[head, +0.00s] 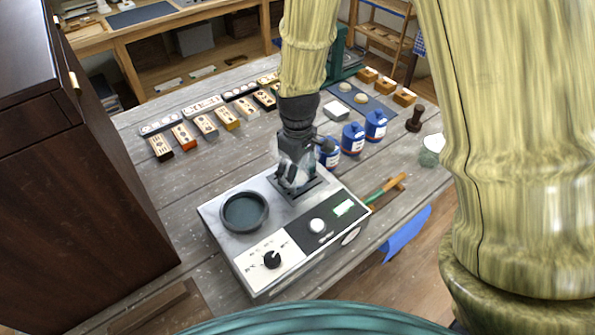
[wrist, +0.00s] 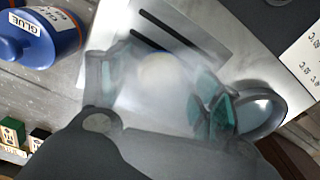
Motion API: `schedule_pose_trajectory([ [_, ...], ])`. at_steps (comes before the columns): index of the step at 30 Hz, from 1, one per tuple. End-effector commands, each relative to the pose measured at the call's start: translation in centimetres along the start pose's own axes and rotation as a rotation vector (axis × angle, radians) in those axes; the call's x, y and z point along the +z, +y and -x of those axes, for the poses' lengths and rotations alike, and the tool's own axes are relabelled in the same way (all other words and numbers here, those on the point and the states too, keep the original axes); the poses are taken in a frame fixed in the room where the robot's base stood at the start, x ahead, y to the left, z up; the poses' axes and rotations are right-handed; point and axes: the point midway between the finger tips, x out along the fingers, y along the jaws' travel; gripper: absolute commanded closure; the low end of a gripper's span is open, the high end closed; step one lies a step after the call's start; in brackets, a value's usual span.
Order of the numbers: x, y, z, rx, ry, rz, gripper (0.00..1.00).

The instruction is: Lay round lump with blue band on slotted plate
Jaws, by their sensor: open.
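My gripper (head: 292,182) points down over the top of a grey metal device; its jaws are open in the wrist view (wrist: 165,88). Between the fingers in the wrist view is a pale, blurred, rounded shape (wrist: 155,72), probably the round lump. In the head view my gripper hides most of that spot.
The device (head: 228,240) has a round dark dish (head: 244,211), which is close to one finger, plus a black knob (head: 272,259) and a white knob (head: 317,226). Blue bottles (head: 353,138) stand close behind to the right. Small labelled blocks (head: 206,126) line the table's back left.

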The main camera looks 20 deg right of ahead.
Motion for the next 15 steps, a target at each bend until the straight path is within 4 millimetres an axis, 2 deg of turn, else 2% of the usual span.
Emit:
schedule_pose_trajectory([
  [8,-0.1,0.1,1.0,0.002,0.003,0.000,0.36],
  [15,-0.1,0.1,3.5,0.003,0.003,0.000,0.36],
])
